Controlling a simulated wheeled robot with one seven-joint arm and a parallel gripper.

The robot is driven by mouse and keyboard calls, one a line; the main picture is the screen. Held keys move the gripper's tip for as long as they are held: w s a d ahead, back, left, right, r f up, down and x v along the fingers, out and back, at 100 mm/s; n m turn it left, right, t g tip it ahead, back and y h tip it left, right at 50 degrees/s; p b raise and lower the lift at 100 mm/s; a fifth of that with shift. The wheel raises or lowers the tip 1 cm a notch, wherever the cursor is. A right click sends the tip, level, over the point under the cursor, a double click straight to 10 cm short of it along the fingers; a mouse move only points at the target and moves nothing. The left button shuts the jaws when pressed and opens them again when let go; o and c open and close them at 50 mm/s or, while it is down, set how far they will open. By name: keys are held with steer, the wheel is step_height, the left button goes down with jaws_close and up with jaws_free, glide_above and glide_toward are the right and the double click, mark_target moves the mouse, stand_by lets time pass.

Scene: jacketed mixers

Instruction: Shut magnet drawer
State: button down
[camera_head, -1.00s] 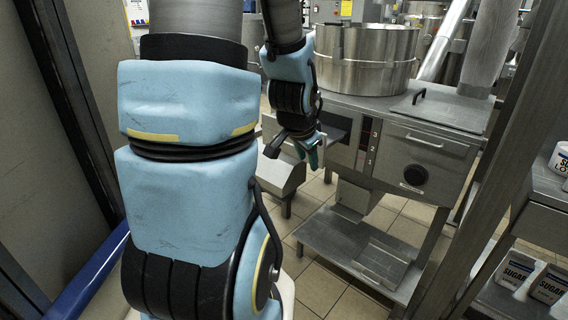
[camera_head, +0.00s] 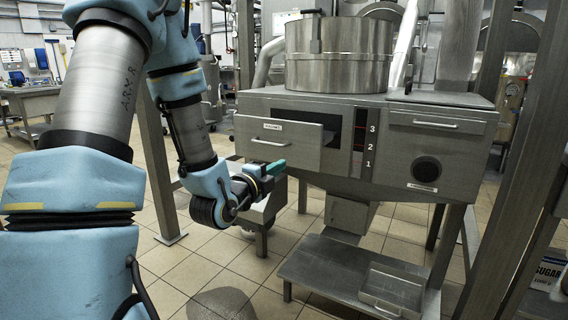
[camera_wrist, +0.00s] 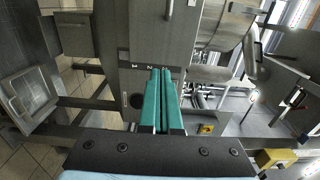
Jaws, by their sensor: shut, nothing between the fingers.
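The labelled drawer (camera_head: 279,142) on the left of the mixer's steel cabinet is pulled out, with a bar handle on its front. A dark opening (camera_head: 333,127) shows beside it in the cabinet. I cannot read the label clearly. My gripper (camera_head: 276,167) is shut and empty, just below the drawer front in the picture; I cannot tell whether it touches it. In the wrist view its green fingers (camera_wrist: 158,98) lie together and point toward steel surfaces of the equipment. I cannot pick out the drawer there for sure.
A second drawer (camera_head: 436,122), on the right, sits flush above a round black knob (camera_head: 426,170). A steel drum (camera_head: 338,55) stands on top. A low shelf (camera_head: 330,269) is underneath. A post (camera_head: 157,130) stands left of my forearm.

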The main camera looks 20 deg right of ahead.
mark_target(307, 148)
steer(key=p+x, duration=0.2)
steer(key=x, duration=1.2)
steer(key=shift+a, duration=0.1)
